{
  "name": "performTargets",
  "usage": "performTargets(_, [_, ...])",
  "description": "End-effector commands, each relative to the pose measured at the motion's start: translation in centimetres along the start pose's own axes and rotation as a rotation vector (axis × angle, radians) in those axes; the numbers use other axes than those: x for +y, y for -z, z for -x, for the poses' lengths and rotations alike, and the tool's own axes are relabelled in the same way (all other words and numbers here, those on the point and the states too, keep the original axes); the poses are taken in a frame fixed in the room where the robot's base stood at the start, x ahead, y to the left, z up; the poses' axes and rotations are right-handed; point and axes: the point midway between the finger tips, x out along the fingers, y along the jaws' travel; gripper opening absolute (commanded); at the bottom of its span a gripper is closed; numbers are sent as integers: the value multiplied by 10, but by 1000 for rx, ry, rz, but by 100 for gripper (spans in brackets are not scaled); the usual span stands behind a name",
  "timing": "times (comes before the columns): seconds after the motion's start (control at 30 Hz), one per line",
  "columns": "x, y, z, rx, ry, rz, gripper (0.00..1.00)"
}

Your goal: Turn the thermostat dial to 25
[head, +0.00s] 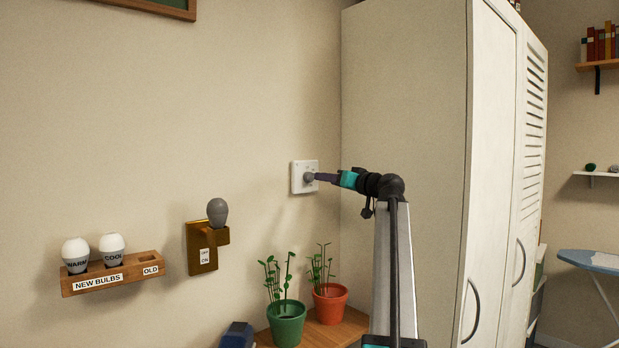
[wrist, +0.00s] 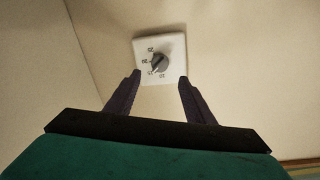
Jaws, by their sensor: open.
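The thermostat (head: 297,186) is a white square plate on the wall with a grey round dial (head: 309,177). In the wrist view, the plate (wrist: 175,45) and dial (wrist: 160,62) lie ahead of my gripper (wrist: 160,75).
A tall white wardrobe (head: 410,120) stands right of the thermostat. Two potted plants, in a green pot (head: 287,325) and an orange pot (head: 329,305), stand below. A bulb rack (head: 110,275) and a switch box with a grey bulb (head: 217,212) are on the wall at left.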

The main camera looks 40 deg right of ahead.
Motion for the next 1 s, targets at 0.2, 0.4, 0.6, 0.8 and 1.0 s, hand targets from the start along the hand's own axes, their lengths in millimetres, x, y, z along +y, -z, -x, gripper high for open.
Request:
performTargets(0.2, [0, 2, -33, -1, 0, 0, 49])
performTargets(0.4, [0, 2, -61, -1, 0, 0, 49])
performTargets(0.6, [0, 2, -80, 0, -1, 1, 49])
performTargets(0.8, [0, 0, -86, 0, -1, 1, 49])
performTargets(1.0, [1, 0, -86, 0, -2, 1, 49])
